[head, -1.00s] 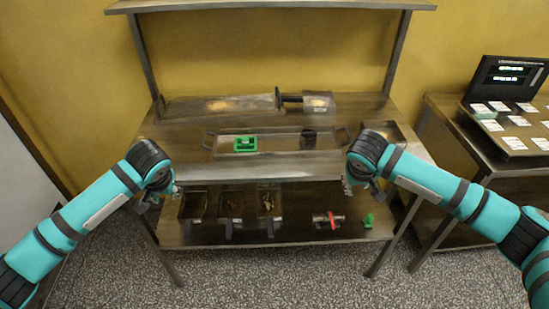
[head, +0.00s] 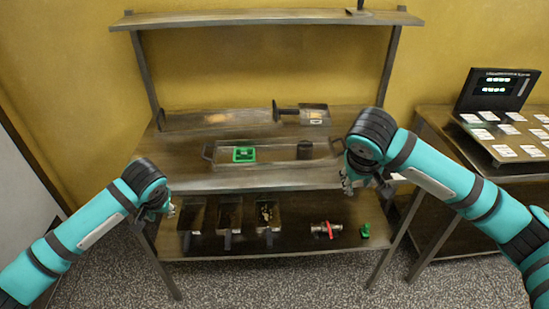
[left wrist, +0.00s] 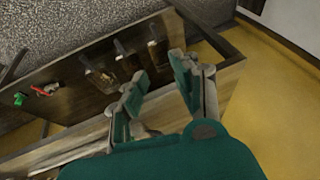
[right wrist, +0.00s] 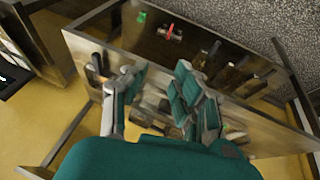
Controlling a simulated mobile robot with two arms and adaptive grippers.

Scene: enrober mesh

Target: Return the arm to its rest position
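My left gripper (head: 160,207) is at the left front corner of the steel workbench (head: 260,180), beside the lower shelf. In the left wrist view its two fingers (left wrist: 160,88) stand apart with nothing between them. My right gripper (head: 358,180) is near the right front edge of the worktop, partly hidden by its own wrist. In the right wrist view its fingers (right wrist: 158,90) are apart, and I see nothing held between them.
A shallow tray (head: 275,155) on the worktop holds a green frame (head: 244,154) and a dark cup (head: 304,150). Several bins (head: 229,217), a red-handled fitting (head: 326,229) and a green piece (head: 365,231) are on the lower shelf. A side table (head: 440,150) stands right.

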